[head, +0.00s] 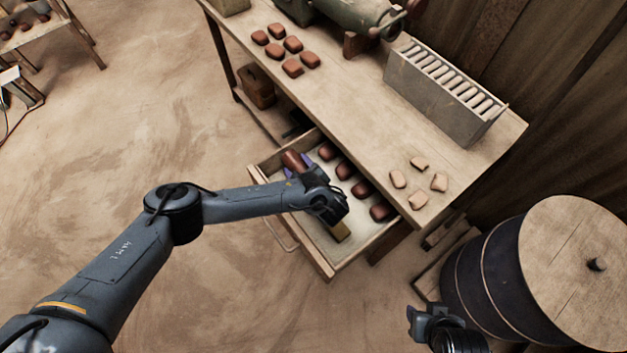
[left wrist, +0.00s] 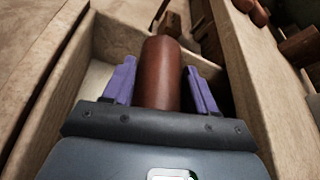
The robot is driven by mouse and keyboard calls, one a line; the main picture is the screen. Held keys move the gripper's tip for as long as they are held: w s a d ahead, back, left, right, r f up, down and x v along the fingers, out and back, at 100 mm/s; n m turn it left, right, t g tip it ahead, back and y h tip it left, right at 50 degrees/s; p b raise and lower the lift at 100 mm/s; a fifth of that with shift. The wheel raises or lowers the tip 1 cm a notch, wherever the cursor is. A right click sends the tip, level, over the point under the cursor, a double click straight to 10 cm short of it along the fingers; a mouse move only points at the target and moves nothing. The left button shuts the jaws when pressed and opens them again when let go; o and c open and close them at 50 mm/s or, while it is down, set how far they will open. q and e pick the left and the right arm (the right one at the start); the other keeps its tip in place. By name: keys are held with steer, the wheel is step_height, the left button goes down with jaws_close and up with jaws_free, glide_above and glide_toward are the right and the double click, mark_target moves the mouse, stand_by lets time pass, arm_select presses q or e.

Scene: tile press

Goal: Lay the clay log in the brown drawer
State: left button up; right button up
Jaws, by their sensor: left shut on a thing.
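The clay log (head: 293,160) is a red-brown cylinder near the left end of the open drawer (head: 318,262) in the head view. In the left wrist view the log (left wrist: 162,75) lies lengthwise between the two purple fingers of my left gripper (left wrist: 160,88), which is shut on it. The drawer's walls (left wrist: 245,85) stand on both sides of the log there. Whether the log touches the drawer floor cannot be told. The left gripper (head: 288,171) is partly hidden by my wrist in the head view. My right gripper (head: 425,323) is at the bottom right, away from the drawer; its fingers are unclear.
The workbench (head: 350,100) above holds brown lumps, a grey slotted box (head: 440,95) and pale pieces (head: 420,163). A barrel (head: 490,270) stands at right.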

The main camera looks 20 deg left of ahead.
arm_select(q)
steer(key=f+b, duration=0.4)
steer(key=f, duration=0.1)
steer(key=shift+s+d+f, duration=0.1)
steer(key=shift+s+d, duration=0.05)
steer(key=shift+s, duration=0.05)
steer(key=shift+w+f+b, duration=0.1)
steer(key=shift+f+b, duration=0.3)
steer(key=shift+b, duration=0.1)
step_height(320, 180, down, 3)
steer(key=b, duration=0.3)
steer(key=shift+f, duration=0.1)
steer(key=o, duration=1.4)
steer(key=shift+f, duration=0.1)
